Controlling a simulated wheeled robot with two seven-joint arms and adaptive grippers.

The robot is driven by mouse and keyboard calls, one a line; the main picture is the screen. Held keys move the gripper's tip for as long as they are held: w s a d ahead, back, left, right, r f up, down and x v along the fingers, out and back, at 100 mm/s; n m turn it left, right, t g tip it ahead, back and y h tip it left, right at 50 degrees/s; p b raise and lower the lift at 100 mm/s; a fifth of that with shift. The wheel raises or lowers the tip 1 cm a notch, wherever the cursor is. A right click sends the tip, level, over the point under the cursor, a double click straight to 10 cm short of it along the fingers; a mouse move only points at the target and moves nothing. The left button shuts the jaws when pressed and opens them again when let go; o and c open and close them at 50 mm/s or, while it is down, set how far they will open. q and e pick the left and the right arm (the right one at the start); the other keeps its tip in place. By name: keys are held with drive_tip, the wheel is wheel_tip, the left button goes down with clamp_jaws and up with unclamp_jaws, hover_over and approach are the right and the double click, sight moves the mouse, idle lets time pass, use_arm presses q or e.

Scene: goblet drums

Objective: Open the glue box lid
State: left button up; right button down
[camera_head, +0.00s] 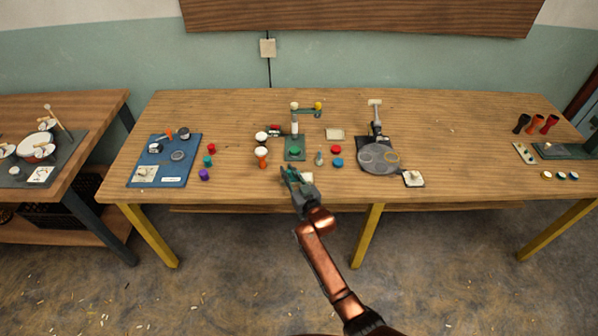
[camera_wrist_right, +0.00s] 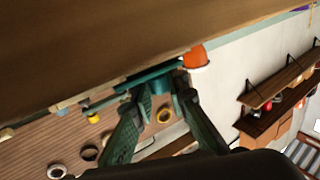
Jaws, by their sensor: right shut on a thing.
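A small pale box (camera_head: 307,178), which looks like the glue box, sits near the front edge of the middle table. My right gripper (camera_head: 288,175) is low at its left side and covers part of it. In the right wrist view the fingers (camera_wrist_right: 166,92) are close together with a thin teal edge at their tips. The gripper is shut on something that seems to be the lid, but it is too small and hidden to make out. How far the lid is raised cannot be told. My left gripper is not in view.
A green stand (camera_head: 295,153) is just behind the gripper, with an orange and white goblet drum (camera_head: 261,160) to its left; the drum also shows in the wrist view (camera_wrist_right: 196,57). A blue mat (camera_head: 180,172) lies left and a grey round plate (camera_head: 377,160) right.

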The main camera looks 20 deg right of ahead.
drive_tip(key=shift+w+a, duration=0.15)
drive_tip(key=shift+a, duration=0.4)
drive_tip(key=c, duration=1.8)
unclamp_jaws()
drive_tip(key=shift+c, duration=0.2)
drive_tip(key=shift+s+d+f, duration=0.1)
drive_tip(key=shift+s+d, duration=0.05)
drive_tip(key=shift+s, duration=0.3)
drive_tip(key=s+d, duration=0.2)
drive_tip(key=s, duration=0.9)
